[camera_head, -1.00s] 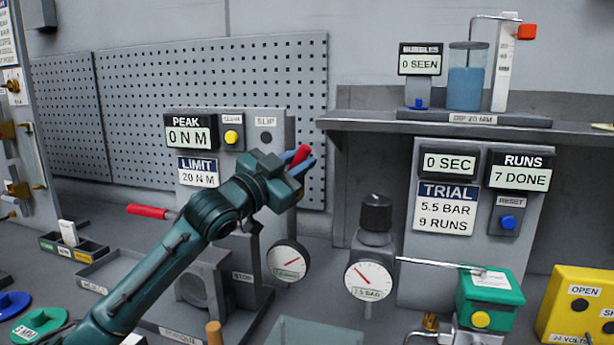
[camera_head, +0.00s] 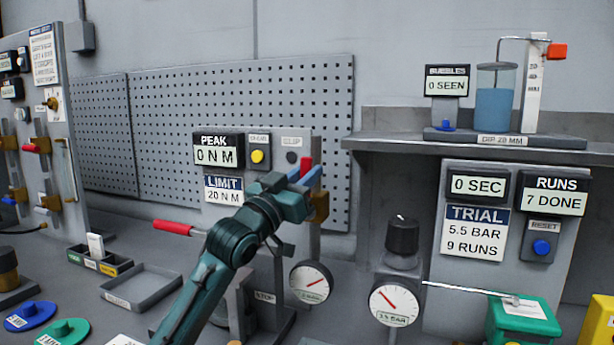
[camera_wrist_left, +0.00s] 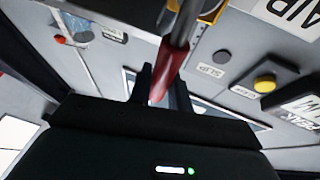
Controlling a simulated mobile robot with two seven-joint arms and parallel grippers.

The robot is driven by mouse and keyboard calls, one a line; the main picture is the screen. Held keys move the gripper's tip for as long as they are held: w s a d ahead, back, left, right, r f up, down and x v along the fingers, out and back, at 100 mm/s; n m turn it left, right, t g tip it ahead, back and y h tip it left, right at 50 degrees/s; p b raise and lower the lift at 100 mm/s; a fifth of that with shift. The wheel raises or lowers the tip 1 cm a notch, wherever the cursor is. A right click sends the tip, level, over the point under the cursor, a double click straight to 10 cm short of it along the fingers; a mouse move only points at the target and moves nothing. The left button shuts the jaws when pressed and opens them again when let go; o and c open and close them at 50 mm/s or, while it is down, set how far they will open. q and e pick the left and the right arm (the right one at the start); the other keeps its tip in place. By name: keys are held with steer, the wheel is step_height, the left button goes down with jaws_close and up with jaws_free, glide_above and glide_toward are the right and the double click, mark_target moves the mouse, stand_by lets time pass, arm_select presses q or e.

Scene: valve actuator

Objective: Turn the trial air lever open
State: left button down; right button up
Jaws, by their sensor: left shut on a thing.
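A lever with a red grip (camera_head: 306,167) stands near upright at the right edge of the PEAK/LIMIT panel, above a brass valve body (camera_head: 318,207). My left gripper (camera_head: 308,176), with blue fingertips, is closed around this grip. In the left wrist view the red grip (camera_wrist_left: 168,72) lies between the dark fingers, and a sign partly reading "AIR" (camera_wrist_left: 292,10) shows beyond. The lever's lower part is mostly hidden by the gripper in the head view. My right gripper is not in view.
The PEAK display (camera_head: 217,150) reads 0 N M. Two dial gauges (camera_head: 311,283) (camera_head: 394,305) stand right of my arm. Another red-gripped handle (camera_head: 173,227) sticks out left of my arm. A shelf (camera_head: 470,149) with a water jar is at right. A grey tray (camera_head: 140,288) lies at left.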

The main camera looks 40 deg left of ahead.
arm_select(q)
steer(key=c, duration=1.3)
jaws_free()
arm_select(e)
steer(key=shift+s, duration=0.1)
arm_select(q)
steer(key=shift+s+f, duration=0.1)
steer(key=shift+s, duration=0.05)
steer(key=b+v, duration=0.3)
steer(key=v, duration=0.9)
steer(key=shift+s+b, duration=0.35)
steer(key=shift+s, duration=0.1)
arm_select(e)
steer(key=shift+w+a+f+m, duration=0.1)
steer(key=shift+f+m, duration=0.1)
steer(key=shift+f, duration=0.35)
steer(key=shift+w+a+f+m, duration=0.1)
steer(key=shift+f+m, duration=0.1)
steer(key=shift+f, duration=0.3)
arm_select(q)
steer(key=shift+f, duration=0.1)
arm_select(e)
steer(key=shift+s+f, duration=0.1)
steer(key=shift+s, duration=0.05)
